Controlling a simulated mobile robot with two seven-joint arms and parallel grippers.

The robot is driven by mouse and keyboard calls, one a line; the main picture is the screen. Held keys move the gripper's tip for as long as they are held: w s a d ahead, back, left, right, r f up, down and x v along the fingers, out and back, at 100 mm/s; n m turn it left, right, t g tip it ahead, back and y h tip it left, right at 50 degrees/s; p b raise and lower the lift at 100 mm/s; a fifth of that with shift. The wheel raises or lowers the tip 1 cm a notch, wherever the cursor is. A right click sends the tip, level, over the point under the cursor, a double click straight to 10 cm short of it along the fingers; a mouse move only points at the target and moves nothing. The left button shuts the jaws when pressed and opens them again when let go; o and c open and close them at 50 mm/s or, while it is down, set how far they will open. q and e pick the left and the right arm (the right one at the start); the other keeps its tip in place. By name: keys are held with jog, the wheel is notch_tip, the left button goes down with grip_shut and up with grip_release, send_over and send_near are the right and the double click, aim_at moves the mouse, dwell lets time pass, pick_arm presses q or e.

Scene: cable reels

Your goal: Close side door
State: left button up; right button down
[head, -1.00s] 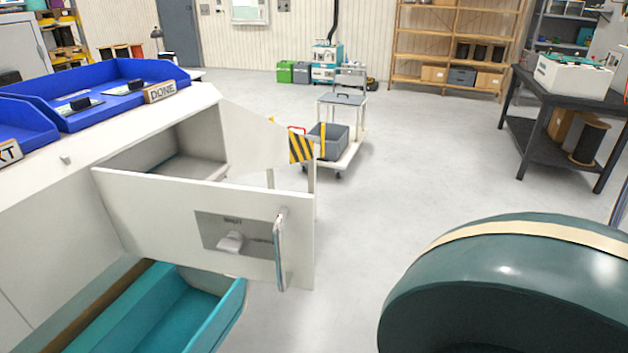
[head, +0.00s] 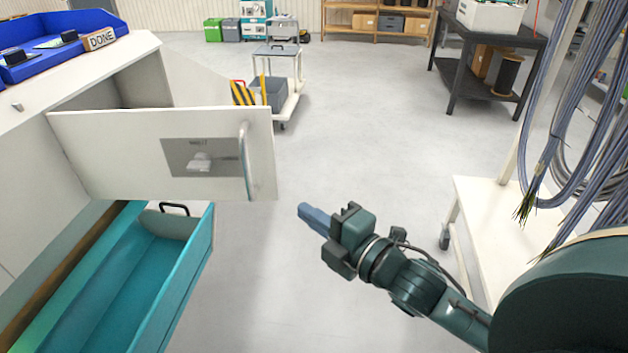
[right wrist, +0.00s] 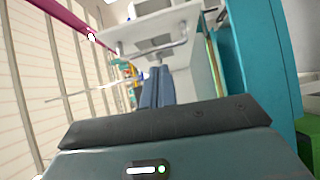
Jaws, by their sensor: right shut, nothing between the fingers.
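The white side door (head: 110,155) stands open, swung out from the cabinet's opening. It has a grey plate (head: 180,150) with a latch knob and an upright metal bar handle (head: 245,160) near its free edge. My right gripper (head: 304,211) is shut and empty, to the right of the door's free edge and apart from it in the picture. In the right wrist view its blue-grey fingers (right wrist: 156,86) are together, below a white panel (right wrist: 150,32) with a bar, which looks like the door. My left gripper is not in view.
An open teal drawer (head: 190,275) juts out below the door. Blue trays (head: 45,45) sit on the cabinet top (head: 125,55). A trolley (head: 290,100) stands behind the door. A white cart (head: 485,200) and hanging cables (head: 570,90) are at right. The middle floor is clear.

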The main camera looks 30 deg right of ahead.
jog(key=p, duration=0.2)
send_near(264, 163)
jog(key=w+a, duration=0.2)
jog(key=a, duration=0.2)
jog(key=shift+w+d+f, duration=0.1)
jog(key=shift+w+d, duration=0.45)
jog(key=shift+w, duration=0.3)
jog(key=shift+w+d+f, duration=0.1)
jog(key=shift+w+d, duration=0.4)
jog(key=shift+w, duration=0.35)
jog(key=shift+r, duration=0.1)
